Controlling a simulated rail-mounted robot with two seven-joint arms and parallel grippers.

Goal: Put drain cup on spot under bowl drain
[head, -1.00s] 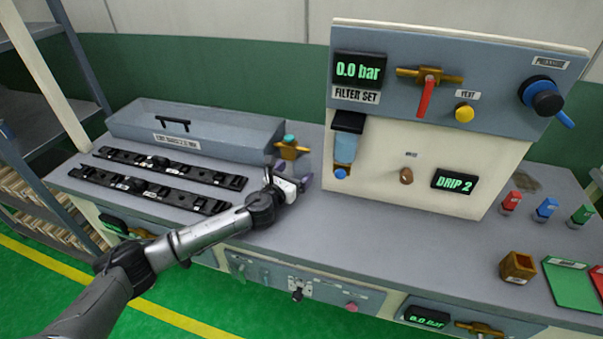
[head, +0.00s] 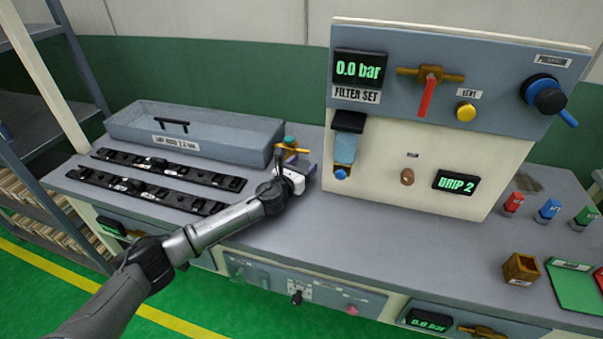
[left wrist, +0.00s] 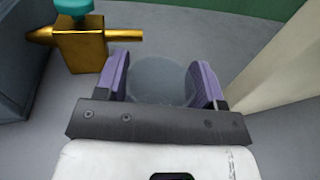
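A translucent grey round cup (left wrist: 160,84), seemingly the drain cup, sits between the purple fingers of my left gripper (left wrist: 162,78) in the left wrist view. The fingers are spread at its two sides; I cannot tell whether they press on it. In the head view my left gripper (head: 303,172) is over the bench just left of the filter panel, and the cup cannot be made out. The translucent bowl (head: 345,149) hangs on the panel front, with a blue drain (head: 341,173) at its bottom. The spot below it is not clearly visible. My right gripper is not in view.
A brass valve with a teal knob (head: 290,149) stands close behind my left gripper. The bench (head: 370,235) in front of the panel is clear.

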